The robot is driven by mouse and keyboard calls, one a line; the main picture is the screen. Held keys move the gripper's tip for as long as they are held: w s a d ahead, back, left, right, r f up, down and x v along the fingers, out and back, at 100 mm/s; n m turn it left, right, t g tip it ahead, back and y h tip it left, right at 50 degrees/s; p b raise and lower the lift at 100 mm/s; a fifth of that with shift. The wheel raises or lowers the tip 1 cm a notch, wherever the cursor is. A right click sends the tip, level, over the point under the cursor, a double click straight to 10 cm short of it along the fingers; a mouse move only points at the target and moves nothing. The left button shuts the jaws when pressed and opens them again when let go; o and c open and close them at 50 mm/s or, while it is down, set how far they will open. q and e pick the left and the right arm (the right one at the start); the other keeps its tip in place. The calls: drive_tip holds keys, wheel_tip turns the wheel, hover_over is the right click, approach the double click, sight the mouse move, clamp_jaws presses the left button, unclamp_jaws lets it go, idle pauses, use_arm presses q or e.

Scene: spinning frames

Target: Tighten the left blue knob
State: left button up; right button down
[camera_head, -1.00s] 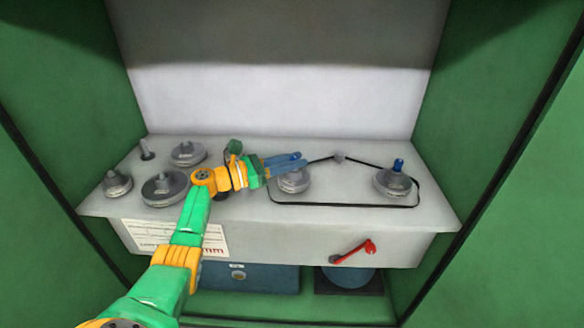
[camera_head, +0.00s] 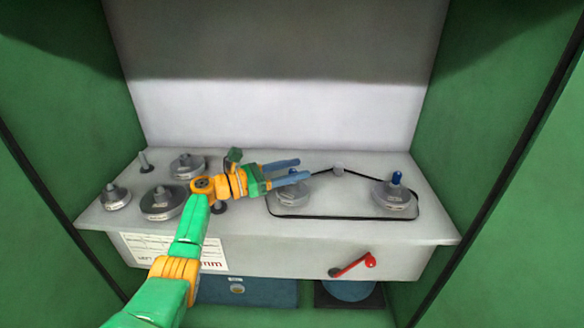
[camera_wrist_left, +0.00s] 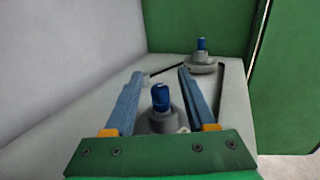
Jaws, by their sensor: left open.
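The left blue knob (camera_wrist_left: 160,97) stands upright on its grey round base (camera_head: 290,196). In the left wrist view it sits between the two blue fingers of my left gripper (camera_wrist_left: 160,95), with a gap on each side. In the head view my left gripper (camera_head: 288,170) is open, its fingers reaching right over that base, and the knob itself is hidden there. The right blue knob (camera_head: 396,178) stands on its own grey base (camera_head: 393,194), apart from the gripper; it also shows in the left wrist view (camera_wrist_left: 201,44). My right gripper is not in view.
A black belt (camera_head: 345,216) loops around both knob bases and a small grey post (camera_head: 338,169). Several grey discs, such as one (camera_head: 163,203), stand left of my arm. A red crank handle (camera_head: 369,260) is on the front face. Green walls enclose both sides.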

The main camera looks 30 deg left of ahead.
use_arm(q)
drive_tip(key=s+d+r+p, duration=0.6)
drive_tip(key=s+d+r, duration=0.1)
drive_tip(key=s+r, duration=0.4)
drive_tip(key=shift+s+d+r, duration=0.15)
drive_tip(key=shift+s+r, duration=0.1)
drive_tip(key=shift+s, duration=0.25)
